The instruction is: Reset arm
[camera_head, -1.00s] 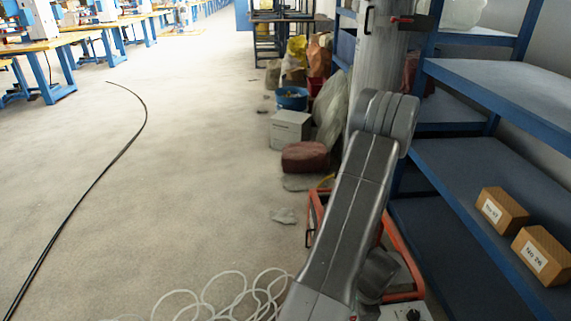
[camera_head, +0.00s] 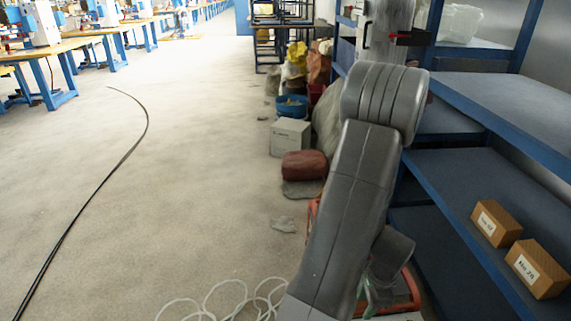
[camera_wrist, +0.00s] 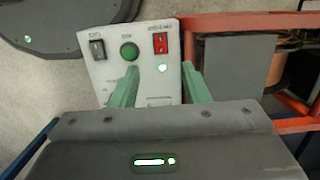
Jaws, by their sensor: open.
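My gripper (camera_wrist: 160,68) shows in the wrist view with its two green fingers apart and nothing between them. A white control panel (camera_wrist: 99,73) lies beyond the fingertips. It carries a black switch (camera_wrist: 97,49), a round green button (camera_wrist: 129,51) and a red switch (camera_wrist: 161,43). Whether the fingers touch the panel cannot be told. In the head view my grey arm reaches down beside the shelf and hides most of the gripper.
A blue shelf rack (camera_head: 488,190) stands close at the right, with two labelled cardboard boxes (camera_head: 495,223) (camera_head: 537,268). An orange frame (camera_wrist: 245,26) is beside the panel. A pale hose (camera_head: 225,300) and a black cable (camera_head: 92,200) lie on the floor.

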